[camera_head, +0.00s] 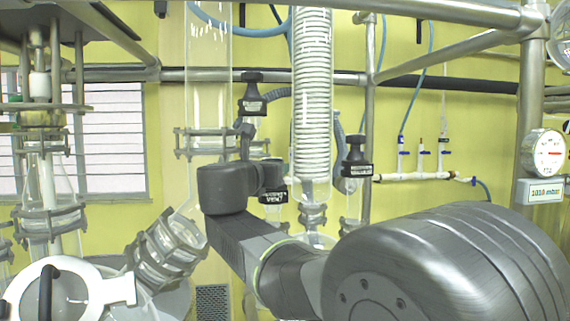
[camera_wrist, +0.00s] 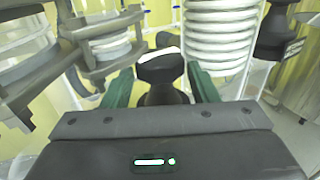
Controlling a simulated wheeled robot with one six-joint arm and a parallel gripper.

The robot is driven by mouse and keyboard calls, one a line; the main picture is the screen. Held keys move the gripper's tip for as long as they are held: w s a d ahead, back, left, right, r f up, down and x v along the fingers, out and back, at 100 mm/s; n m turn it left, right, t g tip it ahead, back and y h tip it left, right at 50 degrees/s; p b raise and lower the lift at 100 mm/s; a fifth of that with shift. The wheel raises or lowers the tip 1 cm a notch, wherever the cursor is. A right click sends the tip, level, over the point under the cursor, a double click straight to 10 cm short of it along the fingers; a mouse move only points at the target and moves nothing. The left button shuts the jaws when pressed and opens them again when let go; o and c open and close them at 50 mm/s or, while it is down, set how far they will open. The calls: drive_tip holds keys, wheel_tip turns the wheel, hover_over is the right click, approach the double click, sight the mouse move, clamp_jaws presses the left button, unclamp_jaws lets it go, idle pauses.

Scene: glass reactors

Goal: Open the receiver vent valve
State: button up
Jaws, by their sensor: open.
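The receiver vent valve (camera_head: 274,197) is a black knob with a white-lettered label; in the head view my arm partly covers it, and only part of the word on the label reads clearly. In the wrist view a black valve knob (camera_wrist: 161,70) with a pale top edge stands between the two green fingers of my gripper (camera_wrist: 162,82). The fingers are apart, one on each side of the knob; whether they touch it I cannot tell. In the head view the gripper (camera_head: 268,174) is small and dark, just above the label.
Similar black valves stand above (camera_head: 252,95) and to the right (camera_head: 355,160). A glass coil condenser (camera_head: 312,100) rises close behind my gripper. A clamped glass column (camera_head: 208,100) is to the left. A metal frame post (camera_head: 370,70) and a pressure gauge (camera_head: 549,153) are further right.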

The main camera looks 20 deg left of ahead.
drive_tip(key=shift+w, duration=1.2)
drive_tip(key=shift+a, duration=0.1)
drive_tip(key=c, duration=0.7)
drive_tip(key=shift+n+y, duration=0.3)
drive_tip(key=shift+y, duration=0.4)
drive_tip(key=n+y, duration=0.1)
drive_tip(key=y, duration=0.1)
drive_tip(key=n+g+y+b, duration=0.1)
drive_tip(key=n+y, duration=0.1)
drive_tip(key=y, duration=0.1)
drive_tip(key=shift+g+b, duration=0.3)
drive_tip(key=n+g+y, duration=0.2)
drive_tip(key=n+y, duration=0.1)
drive_tip(key=y, duration=0.1)
drive_tip(key=shift+g, duration=0.3)
drive_tip(key=shift+n+g+y+p, duration=0.35)
drive_tip(key=shift+n+g+y, duration=0.85)
drive_tip(key=shift+n, duration=0.1)
